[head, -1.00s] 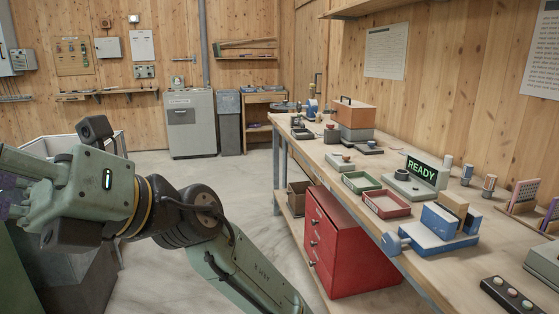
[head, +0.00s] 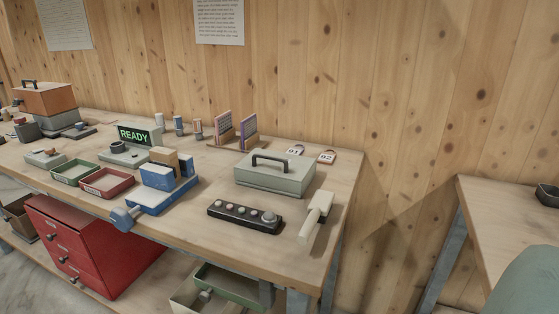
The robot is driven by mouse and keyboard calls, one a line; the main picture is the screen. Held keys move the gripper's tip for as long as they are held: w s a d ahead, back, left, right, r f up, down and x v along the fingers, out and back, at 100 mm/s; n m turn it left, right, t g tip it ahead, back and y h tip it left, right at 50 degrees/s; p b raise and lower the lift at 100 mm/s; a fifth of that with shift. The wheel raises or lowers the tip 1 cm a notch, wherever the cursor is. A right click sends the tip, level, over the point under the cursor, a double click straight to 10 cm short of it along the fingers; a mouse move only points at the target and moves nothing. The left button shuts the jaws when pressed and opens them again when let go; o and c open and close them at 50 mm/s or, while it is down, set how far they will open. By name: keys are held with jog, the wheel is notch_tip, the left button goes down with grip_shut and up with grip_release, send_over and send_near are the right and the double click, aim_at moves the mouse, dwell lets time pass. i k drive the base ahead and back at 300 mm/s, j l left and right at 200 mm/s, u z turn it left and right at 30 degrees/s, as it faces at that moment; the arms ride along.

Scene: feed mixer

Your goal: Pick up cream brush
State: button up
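A cream brush (head: 316,216) lies near the right end of the long wooden workbench (head: 262,239) in the head view. It has a pale block and a narrow handle, and nothing covers it. It lies to the right of a black button panel (head: 244,216) and in front of a grey-green lidded box (head: 275,175). My gripper is out of view.
A blue vise (head: 160,191) stands at the bench's front edge, beside red (head: 107,184) and green (head: 74,173) trays. A red drawer cabinet (head: 85,250) stands below. A gap separates this bench from another table (head: 497,210) at right, with a dark bowl (head: 547,195).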

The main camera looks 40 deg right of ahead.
aim_at(319, 208)
jog(key=z, duration=1.3)
